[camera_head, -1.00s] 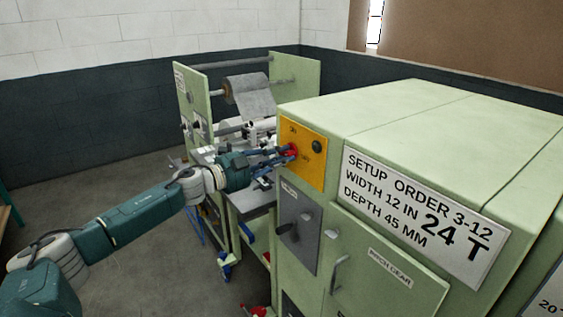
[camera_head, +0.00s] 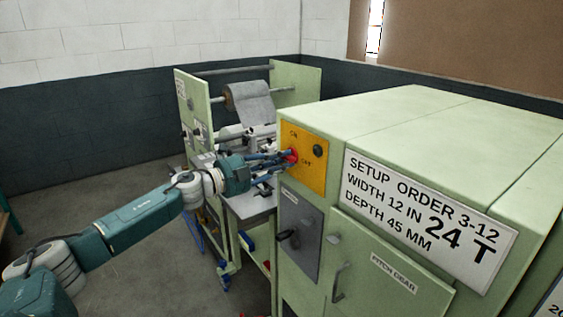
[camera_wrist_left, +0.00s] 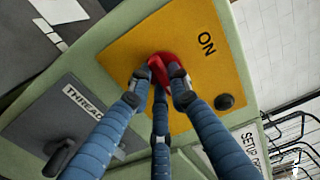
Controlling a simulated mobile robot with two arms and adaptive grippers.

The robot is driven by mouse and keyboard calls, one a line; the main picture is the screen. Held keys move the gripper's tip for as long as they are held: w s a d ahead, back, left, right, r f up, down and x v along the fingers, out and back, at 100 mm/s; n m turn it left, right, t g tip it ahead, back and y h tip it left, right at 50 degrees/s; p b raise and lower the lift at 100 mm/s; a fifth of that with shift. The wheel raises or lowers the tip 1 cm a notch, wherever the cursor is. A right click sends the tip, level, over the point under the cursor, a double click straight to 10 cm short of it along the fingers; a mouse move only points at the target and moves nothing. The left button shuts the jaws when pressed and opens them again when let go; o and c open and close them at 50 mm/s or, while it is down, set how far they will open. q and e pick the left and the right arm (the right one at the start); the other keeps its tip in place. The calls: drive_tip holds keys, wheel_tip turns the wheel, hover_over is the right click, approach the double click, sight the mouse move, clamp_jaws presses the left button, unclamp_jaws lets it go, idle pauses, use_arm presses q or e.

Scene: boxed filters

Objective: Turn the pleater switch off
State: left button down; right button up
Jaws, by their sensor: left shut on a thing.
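The pleater switch is a red knob (camera_head: 290,157) on a yellow plate (camera_head: 317,177) with ON and OFF labels, on the green machine's side. My left gripper (camera_head: 284,157) reaches it from the left, its blue fingers shut around the knob. In the left wrist view the red knob (camera_wrist_left: 158,66) sits between the fingertips (camera_wrist_left: 156,85), on the yellow plate (camera_wrist_left: 205,60). There the ON label is readable and the OFF label is hidden. A dark round button (camera_head: 318,151) sits beside the knob. My right gripper is not in view.
Below the plate is a grey panel (camera_head: 300,215) with a black handle (camera_head: 288,237). A setup order sign (camera_head: 425,220) and a pitch gear door (camera_head: 385,285) are to the right. A paper roll stand (camera_head: 250,100) is behind. Open floor lies at left.

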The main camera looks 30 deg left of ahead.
use_arm(q)
drive_tip(key=shift+f, duration=0.1)
drive_tip(key=c, duration=1.6)
unclamp_jaws()
drive_tip(key=shift+v, duration=6)
